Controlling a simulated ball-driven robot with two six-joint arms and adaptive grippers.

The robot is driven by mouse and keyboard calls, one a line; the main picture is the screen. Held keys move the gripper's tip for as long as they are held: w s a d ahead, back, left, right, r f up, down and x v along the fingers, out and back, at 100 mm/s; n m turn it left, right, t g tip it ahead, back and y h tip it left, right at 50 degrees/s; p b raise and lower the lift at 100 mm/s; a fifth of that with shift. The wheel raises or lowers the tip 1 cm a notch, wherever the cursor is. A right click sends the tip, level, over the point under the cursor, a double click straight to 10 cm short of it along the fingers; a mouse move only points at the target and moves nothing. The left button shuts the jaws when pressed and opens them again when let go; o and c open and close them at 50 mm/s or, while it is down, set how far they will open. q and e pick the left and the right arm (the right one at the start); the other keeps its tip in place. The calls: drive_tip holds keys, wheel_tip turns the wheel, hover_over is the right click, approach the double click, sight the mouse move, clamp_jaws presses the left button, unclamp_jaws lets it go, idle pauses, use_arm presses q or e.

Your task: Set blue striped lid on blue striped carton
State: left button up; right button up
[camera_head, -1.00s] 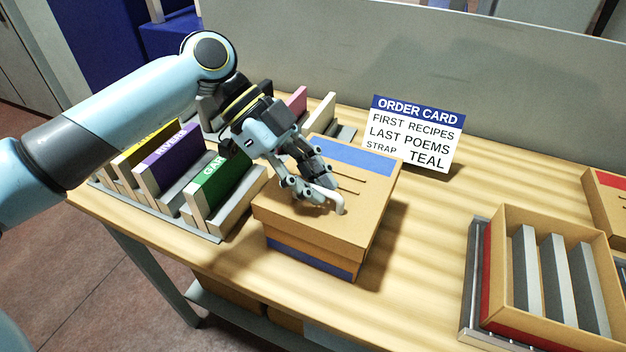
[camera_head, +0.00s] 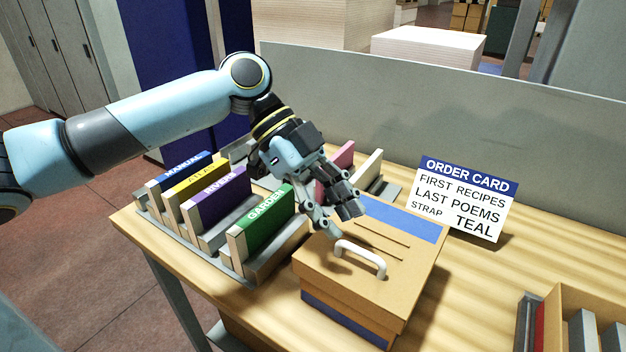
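The blue striped lid (camera_head: 348,262) sits on top of the blue striped carton (camera_head: 352,322), covering it. The lid is tan with a blue band along its far edge, two dark slots and a white handle (camera_head: 361,256). The carton's front shows a blue stripe low down. My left gripper (camera_head: 340,222) is just above and behind the handle, apart from it, with its fingers spread and nothing between them. The carton's inside is hidden. My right gripper is not in view.
A rack with several books, among them a green one (camera_head: 264,222), stands left of the carton. An order card (camera_head: 466,198) stands behind right. An open tan box with grey dividers (camera_head: 583,330) is at the lower right. Bare table lies between.

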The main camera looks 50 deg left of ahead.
use_arm(q)
drive_tip(key=w+v, duration=0.1)
drive_tip(key=v, duration=0.5)
drive_tip(key=shift+s+a+r, duration=0.3)
drive_tip(key=shift+s+r, duration=0.05)
drive_tip(key=shift+s, duration=0.2)
